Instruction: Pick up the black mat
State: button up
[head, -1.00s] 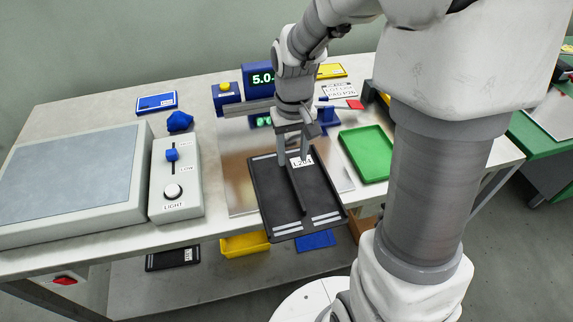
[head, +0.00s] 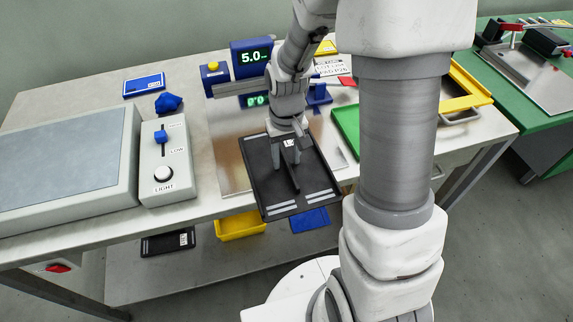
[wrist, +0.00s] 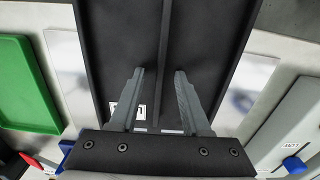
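The black mat (head: 316,172) has a raised lengthwise ridge, pale stripes at its ends and a white label near its far end. It sits over the metal plate, its near end sticking out past the bench's front edge. I cannot tell if it touches the plate. My gripper (head: 287,168) is over the mat's far half, pointing down. In the wrist view, the fingers of my gripper (wrist: 159,76) are apart, one on each side of the ridge, with a gap showing on both sides. The mat (wrist: 110,45) fills the middle of that view.
A green tray (head: 346,128) lies right of the mat. The metal plate (head: 228,150) is under it. A grey slider box (head: 169,185) stands left. A blue display (head: 251,59) stands behind. A yellow bin (head: 240,226) and a black tray (head: 168,243) are on the lower shelf.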

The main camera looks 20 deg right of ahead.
grip_shut()
jog(key=shift+r, duration=0.1)
dwell(1.2)
